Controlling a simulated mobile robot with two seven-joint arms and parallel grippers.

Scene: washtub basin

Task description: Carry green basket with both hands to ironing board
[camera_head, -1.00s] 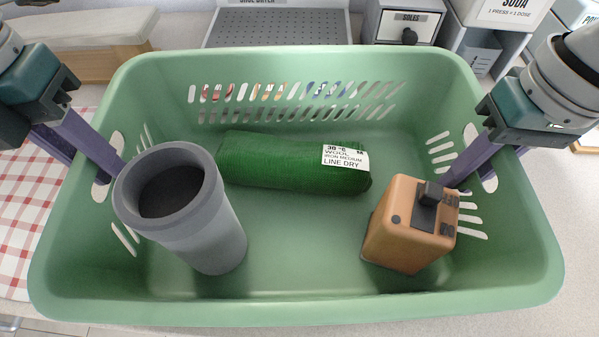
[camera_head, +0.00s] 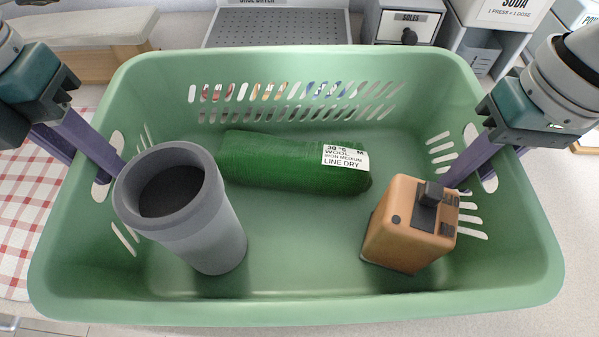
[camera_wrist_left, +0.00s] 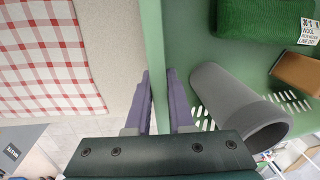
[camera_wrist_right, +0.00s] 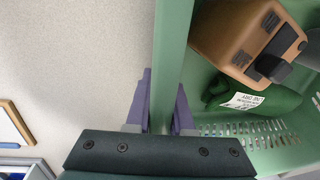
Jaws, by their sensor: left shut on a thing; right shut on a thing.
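The green basket (camera_head: 300,272) fills the middle of the head view, seen from above. It holds a grey cup-like cylinder (camera_head: 205,225), a dark green rolled cloth (camera_head: 265,162) with a white label, and a tan box with a dark switch (camera_head: 405,225). My left gripper (camera_head: 108,160) is shut on the basket's left wall at the handle slot; the left wrist view shows its purple fingers (camera_wrist_left: 162,100) on both sides of the wall. My right gripper (camera_head: 465,170) is shut on the right wall in the same way, its fingers (camera_wrist_right: 163,108) straddling the wall. Fingertips are partly hidden.
A red-and-white checked cloth (camera_head: 40,190) lies on the pale surface at left. Behind the basket stand a perforated grey tray (camera_head: 280,28), a small drawer box labelled SOLES (camera_head: 408,22) and a SODA container (camera_head: 500,10). A wooden-sided, grey-topped block (camera_head: 95,45) is at back left.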

